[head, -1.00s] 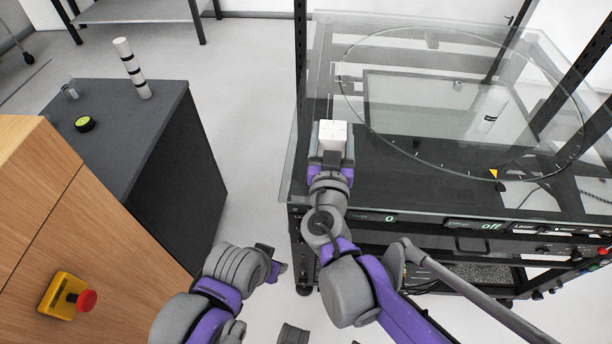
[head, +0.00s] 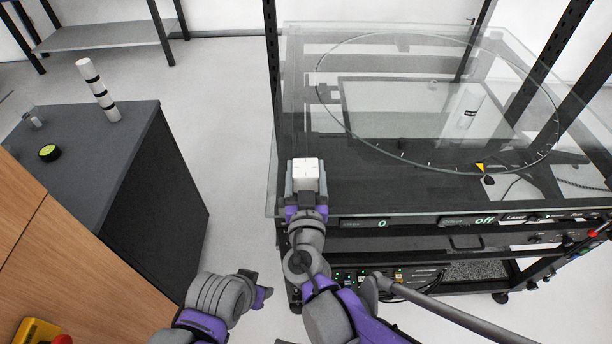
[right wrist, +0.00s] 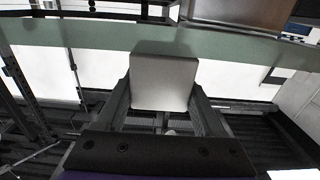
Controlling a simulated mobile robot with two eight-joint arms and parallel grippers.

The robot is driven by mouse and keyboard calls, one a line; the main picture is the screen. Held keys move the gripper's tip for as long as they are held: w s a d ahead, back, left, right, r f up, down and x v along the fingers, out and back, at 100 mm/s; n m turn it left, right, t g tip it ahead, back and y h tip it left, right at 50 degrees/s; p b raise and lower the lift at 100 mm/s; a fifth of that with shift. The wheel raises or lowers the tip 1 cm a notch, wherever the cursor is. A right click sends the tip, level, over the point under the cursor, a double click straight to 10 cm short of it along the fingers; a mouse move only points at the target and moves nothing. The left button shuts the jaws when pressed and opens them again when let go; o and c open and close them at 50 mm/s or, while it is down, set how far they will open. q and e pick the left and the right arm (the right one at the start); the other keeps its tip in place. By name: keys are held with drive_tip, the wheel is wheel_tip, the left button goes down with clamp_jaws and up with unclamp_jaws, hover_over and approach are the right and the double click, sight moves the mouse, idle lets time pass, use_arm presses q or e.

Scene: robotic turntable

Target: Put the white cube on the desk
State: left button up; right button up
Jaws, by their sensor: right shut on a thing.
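The white cube (head: 306,170) is held in my right gripper (head: 305,188), over the near left part of the glass turntable's top in the head view. In the right wrist view the cube (right wrist: 165,82) sits between the two fingers of the right gripper (right wrist: 165,100), which is shut on it. The dark grey desk (head: 140,150) stands at the left, apart from the cube, with a floor gap between desk and turntable. My left gripper (head: 262,290) is low in the head view, left of the right arm; its fingers are not clear.
A black-and-white banded cylinder (head: 98,90), a small glass-like item (head: 32,119) and a black-and-yellow disc (head: 49,153) stand on the desk. The desk's middle is bare. A wooden cabinet (head: 70,265) is in front of it. The turntable frame's dark post (head: 272,80) rises behind the cube.

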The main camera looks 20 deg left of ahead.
drive_tip(key=shift+f, duration=0.6)
drive_tip(key=shift+f, duration=0.15)
drive_tip(key=o, duration=1.5)
drive_tip(key=shift+o, duration=0.2)
drive_tip(key=shift+s+r, duration=0.2)
drive_tip(key=shift+s, duration=0.05)
drive_tip(key=p+v, duration=0.1)
drive_tip(key=v, duration=1)
drive_tip(key=shift+s+d, duration=0.2)
